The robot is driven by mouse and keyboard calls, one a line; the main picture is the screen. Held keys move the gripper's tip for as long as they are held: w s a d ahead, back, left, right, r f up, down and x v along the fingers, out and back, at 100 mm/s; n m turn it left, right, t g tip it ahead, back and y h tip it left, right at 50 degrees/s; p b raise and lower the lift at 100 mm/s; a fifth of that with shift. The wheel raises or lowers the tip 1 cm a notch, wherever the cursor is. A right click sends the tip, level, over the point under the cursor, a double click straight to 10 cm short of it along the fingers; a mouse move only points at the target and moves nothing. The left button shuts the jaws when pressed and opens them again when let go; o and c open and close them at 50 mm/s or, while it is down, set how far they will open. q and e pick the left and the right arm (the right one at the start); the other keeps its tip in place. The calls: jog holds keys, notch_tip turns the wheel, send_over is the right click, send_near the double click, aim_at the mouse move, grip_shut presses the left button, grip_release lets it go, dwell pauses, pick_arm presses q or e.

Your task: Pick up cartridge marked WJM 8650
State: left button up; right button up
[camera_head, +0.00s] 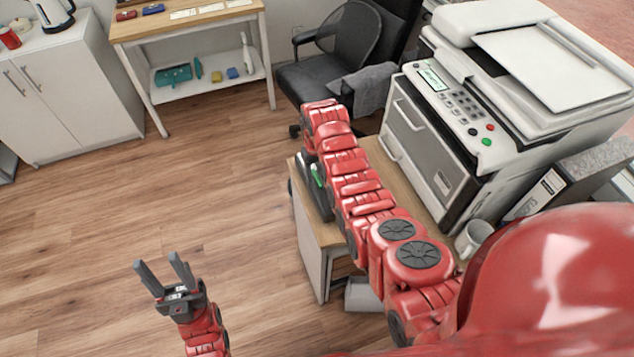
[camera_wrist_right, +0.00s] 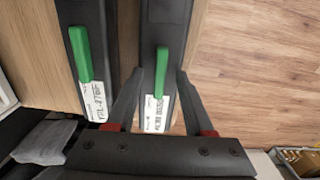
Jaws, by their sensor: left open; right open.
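In the right wrist view two black cartridges lie side by side on a wooden top, each with a green tab and a white label: a left cartridge (camera_wrist_right: 93,22) and a right cartridge (camera_wrist_right: 168,22). In the head view a black cartridge (camera_head: 316,198) shows on the small cabinet, partly behind my right arm. My left gripper (camera_head: 162,268) is open and empty over the floor.
A mug (camera_head: 473,238) and a binder (camera_head: 537,194) are at right. An office chair (camera_head: 335,75) stands behind. A workbench (camera_head: 187,24) and white cupboard (camera_head: 62,95) line the back. The left floor is clear.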

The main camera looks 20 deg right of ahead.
jog(key=shift+f, duration=0.2)
jog(key=shift+c, duration=0.3)
grip_shut()
dwell(1.1)
